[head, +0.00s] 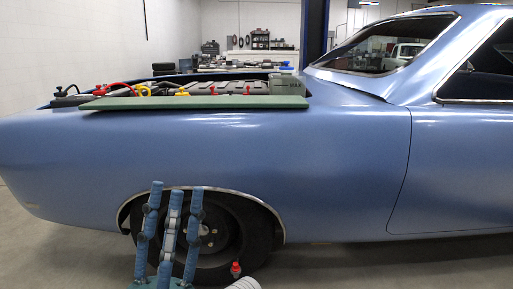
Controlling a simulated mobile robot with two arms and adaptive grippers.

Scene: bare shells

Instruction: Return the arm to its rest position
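My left gripper (176,196) shows at the bottom of the head view, left of centre. Its blue-grey fingers point up and stand apart, with nothing held between them. It is in front of the front wheel (242,235) of a blue car (330,150) and hides part of it. The rest of the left arm is mostly out of the picture. My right gripper is not in view.
A green mat (195,103) lies along the fender edge by the open engine bay (190,88). A red-topped item (236,269) and a white ribbed piece (243,284) show low beside the wheel. Grey floor (400,266) is clear at lower right.

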